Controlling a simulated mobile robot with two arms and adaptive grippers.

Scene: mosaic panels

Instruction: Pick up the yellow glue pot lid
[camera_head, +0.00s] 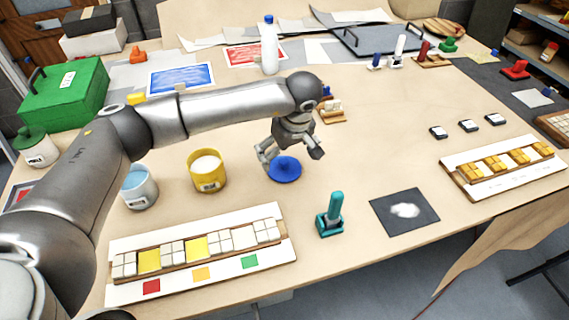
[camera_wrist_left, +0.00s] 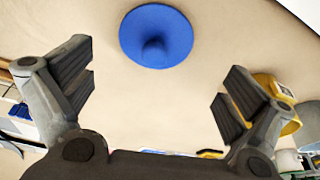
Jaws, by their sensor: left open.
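A round blue lid (camera_head: 285,170) with a knob lies on the table, just right of the yellow glue pot (camera_head: 207,172). The pot is open and shows white contents. I see no yellow lid; the blue one is the only loose lid I make out. My left gripper (camera_head: 290,154) is open and empty, pointing down close by the blue lid. In the left wrist view the blue lid (camera_wrist_left: 156,36) lies at top centre, beyond the open fingers (camera_wrist_left: 156,85) and not between them. The yellow pot (camera_wrist_left: 284,108) shows behind the right finger.
A light-blue pot (camera_head: 138,188) stands left of the yellow pot. In front are a tile panel (camera_head: 270,277) and a teal-handled tool (camera_head: 331,217). A dark sheet with white powder (camera_head: 404,211) and another panel (camera_head: 478,195) lie to the right. Bare table lies right of the gripper.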

